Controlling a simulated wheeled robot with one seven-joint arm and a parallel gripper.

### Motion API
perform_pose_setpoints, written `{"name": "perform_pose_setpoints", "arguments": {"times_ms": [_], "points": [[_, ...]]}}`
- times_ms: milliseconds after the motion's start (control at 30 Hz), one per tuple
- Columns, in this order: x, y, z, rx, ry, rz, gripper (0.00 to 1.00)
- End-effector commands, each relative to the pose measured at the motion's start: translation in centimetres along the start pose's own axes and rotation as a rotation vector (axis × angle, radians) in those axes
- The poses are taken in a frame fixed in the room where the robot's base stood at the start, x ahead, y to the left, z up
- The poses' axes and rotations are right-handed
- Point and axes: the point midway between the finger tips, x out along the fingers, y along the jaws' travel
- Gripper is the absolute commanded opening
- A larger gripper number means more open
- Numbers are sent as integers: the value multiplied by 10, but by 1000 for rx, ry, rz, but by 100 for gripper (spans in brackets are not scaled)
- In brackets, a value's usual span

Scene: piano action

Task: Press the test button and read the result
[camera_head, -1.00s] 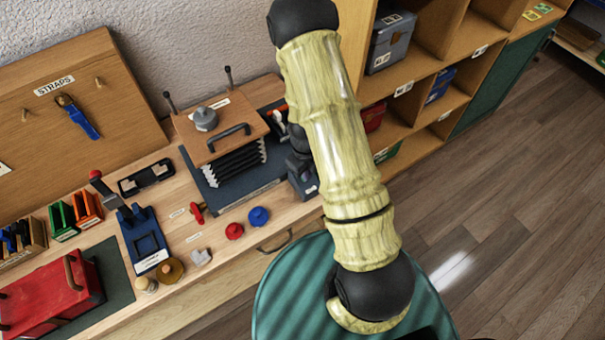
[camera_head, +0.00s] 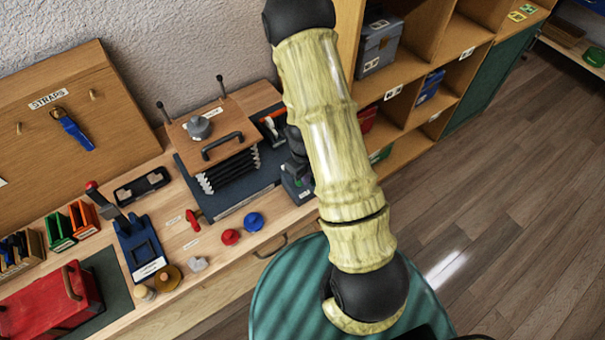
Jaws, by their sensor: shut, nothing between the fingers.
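A small dark device (camera_head: 297,187) with a light label and a green spot stands at the right end of the bench, partly behind my arm. It may carry the test button, but I cannot make out a button or a readout. My gripper (camera_head: 296,158) is a black shape partly hidden behind my pale yellow arm. It is shut and empty, low over or beside the device. I cannot tell whether it touches it.
A bellows with a wooden top and handle (camera_head: 216,145) stands left of the device. Red (camera_head: 230,237) and blue (camera_head: 253,222) knobs lie in front. A blue lever press (camera_head: 141,245) and red case (camera_head: 50,303) are further left. Shelves (camera_head: 420,70) stand right.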

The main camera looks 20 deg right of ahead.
Motion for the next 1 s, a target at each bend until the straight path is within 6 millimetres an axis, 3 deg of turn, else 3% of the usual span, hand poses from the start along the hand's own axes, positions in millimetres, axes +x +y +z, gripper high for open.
{"name": "perform_pose_setpoints", "arguments": {"times_ms": [500,667,1000], "points": [[-88,-3,2,3,-6,-3,0],[-98,-3,1,5,-4,-1,0],[-99,-2,1,1,-3,-1,0]]}}
